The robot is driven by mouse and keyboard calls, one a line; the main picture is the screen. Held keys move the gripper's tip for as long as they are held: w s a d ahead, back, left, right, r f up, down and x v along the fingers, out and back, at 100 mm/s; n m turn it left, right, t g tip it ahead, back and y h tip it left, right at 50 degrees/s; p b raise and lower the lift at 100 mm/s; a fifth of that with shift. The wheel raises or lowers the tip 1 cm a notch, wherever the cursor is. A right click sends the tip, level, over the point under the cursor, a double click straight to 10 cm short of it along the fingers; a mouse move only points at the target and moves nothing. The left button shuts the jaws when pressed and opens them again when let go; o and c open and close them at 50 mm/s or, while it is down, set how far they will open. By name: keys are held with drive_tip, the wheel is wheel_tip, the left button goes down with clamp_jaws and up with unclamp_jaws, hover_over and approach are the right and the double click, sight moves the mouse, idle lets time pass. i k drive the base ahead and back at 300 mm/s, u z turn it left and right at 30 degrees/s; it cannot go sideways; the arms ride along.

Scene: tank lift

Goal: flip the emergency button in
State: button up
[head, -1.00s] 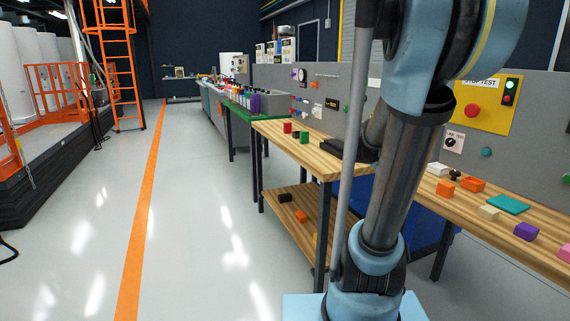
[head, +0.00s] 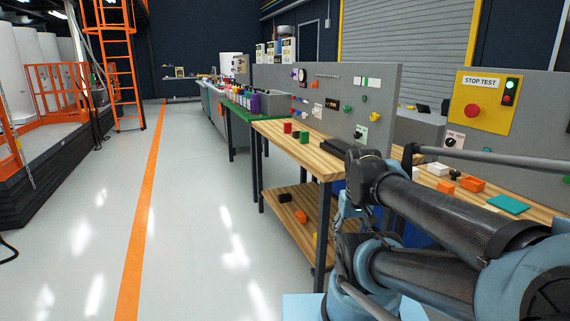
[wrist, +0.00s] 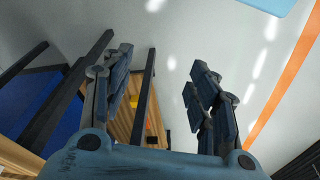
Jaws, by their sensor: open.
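A red round button (head: 473,111) sits on a yellow panel (head: 491,122) labelled "STOP TEST", fixed to the grey wall board at the right of the head view. It is the likely emergency button. My gripper (wrist: 160,85) shows in the wrist view with its two fingers wide apart and nothing between them. It points down at the floor and the bench's lower shelf. In the head view my arm is folded low in front of the benches, and the fingers cannot be made out. The button is not in the wrist view.
A wooden bench (head: 290,140) with coloured blocks stands in the middle, with a lower shelf (head: 300,206). A teal plate (head: 508,203) and an orange block (head: 473,185) lie on the right bench. Clear floor (head: 190,220) spreads at left, with an orange line.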

sight(471, 110)
drive_tip(key=z, duration=1.7)
